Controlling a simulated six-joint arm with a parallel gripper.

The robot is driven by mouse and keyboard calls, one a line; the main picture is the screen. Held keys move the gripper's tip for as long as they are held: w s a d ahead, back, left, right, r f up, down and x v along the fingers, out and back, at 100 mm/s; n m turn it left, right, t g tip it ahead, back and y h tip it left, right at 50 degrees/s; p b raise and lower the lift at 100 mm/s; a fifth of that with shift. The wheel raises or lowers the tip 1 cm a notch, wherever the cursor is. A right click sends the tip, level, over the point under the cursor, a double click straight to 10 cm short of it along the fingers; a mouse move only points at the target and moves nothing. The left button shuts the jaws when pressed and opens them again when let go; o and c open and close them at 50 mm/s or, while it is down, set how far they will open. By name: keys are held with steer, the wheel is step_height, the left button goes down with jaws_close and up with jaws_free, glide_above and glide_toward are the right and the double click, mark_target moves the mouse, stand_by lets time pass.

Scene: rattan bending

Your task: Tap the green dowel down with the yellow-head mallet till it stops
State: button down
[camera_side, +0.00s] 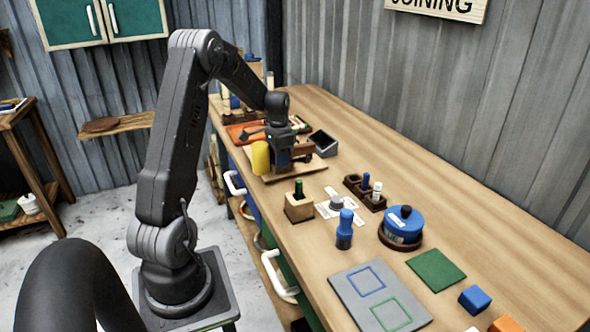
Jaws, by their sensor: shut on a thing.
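The green dowel (298,186) stands upright in a light wooden block (299,208) near the left edge of the bench, its top part sticking out above the block. My gripper (281,163) is farther back along the bench, above and behind the block. It is shut on the yellow-head mallet, whose yellow head (260,157) shows just left of the fingers. The mallet's handle is mostly hidden by the gripper. The mallet is apart from the dowel. I cannot tell whether it touches the wooden board (290,173) beneath it.
Right of the block are a white paper (327,208) with a grey knob, a blue bottle-like thing (345,230), a dark rack (364,192) with pegs and a blue round container (402,225). An open dark box (323,143) stands near the gripper.

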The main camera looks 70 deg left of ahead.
mark_target(260, 147)
steer(key=s+r, duration=0.1)
steer(key=s+a+r, duration=0.1)
steer(key=s, duration=0.1)
steer(key=s+a+r, duration=0.1)
steer(key=s, duration=0.1)
steer(key=shift+r, duration=0.4)
steer(key=w+d+r, duration=0.1)
steer(key=w+d, duration=0.4)
steer(key=d, duration=0.3)
steer(key=w+d+r, duration=0.2)
steer(key=w+d, duration=0.3)
steer(key=d, duration=0.3)
steer(key=shift+w+d+r, duration=0.2)
steer(key=shift+r, duration=0.05)
steer(key=shift+f, duration=1.85)
steer(key=shift+r, duration=1.8)
